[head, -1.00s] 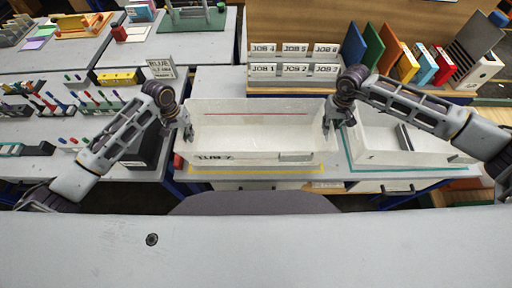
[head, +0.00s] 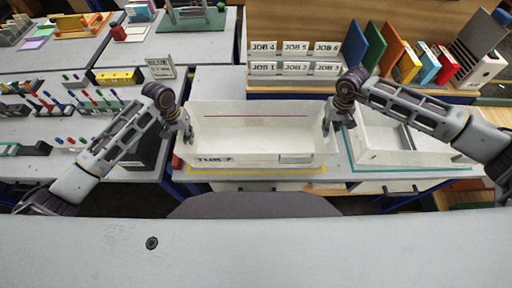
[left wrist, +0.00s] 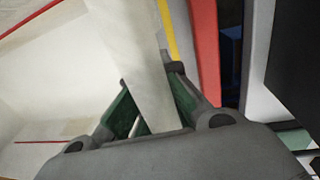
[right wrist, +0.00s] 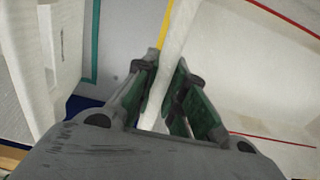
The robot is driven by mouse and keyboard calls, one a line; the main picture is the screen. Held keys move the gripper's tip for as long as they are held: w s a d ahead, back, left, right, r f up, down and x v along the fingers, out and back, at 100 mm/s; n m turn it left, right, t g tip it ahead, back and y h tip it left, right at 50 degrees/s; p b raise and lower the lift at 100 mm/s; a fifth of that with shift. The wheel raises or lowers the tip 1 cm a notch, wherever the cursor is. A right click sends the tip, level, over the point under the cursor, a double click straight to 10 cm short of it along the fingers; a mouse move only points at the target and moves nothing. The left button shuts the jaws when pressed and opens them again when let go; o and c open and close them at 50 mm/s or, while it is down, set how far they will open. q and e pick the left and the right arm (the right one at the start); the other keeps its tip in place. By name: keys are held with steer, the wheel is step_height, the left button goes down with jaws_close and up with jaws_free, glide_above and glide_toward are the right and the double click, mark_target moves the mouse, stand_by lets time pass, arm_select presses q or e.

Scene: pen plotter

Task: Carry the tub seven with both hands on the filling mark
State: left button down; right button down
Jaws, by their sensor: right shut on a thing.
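Tub seven (head: 245,159) is a white open box with "TUB 7" on its front and a thin red line inside. It stands upright over a yellow outline (head: 255,170) on the table. My left gripper (head: 188,132) straddles its left wall, which also shows between the fingers in the left wrist view (left wrist: 148,80); I cannot tell whether both pads press on it. My right gripper (head: 328,124) is shut on the right wall, seen between the fingers in the right wrist view (right wrist: 172,60). Which outline is the filling mark, I cannot tell.
A second white tub (head: 385,157) stands close to the right, inside a teal outline (head: 410,170). Behind are JOB signs (head: 295,68) and several coloured binders (head: 390,48). A dark box (head: 148,150) stands left of tub seven. Pen racks (head: 85,105) are farther left.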

arm_select(q)
steer(key=shift+d+f, duration=0.1)
steer(key=shift+d, duration=0.05)
arm_select(e)
steer(key=shift+a, duration=0.25)
arm_select(q)
steer(key=c, duration=1.7)
jaws_free()
arm_select(e)
steer(key=c, duration=1.5)
jaws_free()
steer(key=shift+d, duration=0.1)
arm_select(q)
steer(key=shift+o, duration=0.3)
arm_select(e)
steer(key=shift+d, duration=0.1)
arm_select(q)
steer(key=shift+a+r, duration=0.3)
steer(key=shift+r, duration=1.7)
steer(key=shift+a+r, duration=0.25)
steer(key=shift+r, duration=1.75)
steer(key=shift+a+r, duration=0.3)
steer(key=shift+r, duration=1.7)
arm_select(e)
steer(key=shift+r, duration=5.95)
arm_select(q)
steer(key=shift+s, duration=0.1)
arm_select(e)
steer(key=shift+s+f, duration=0.1)
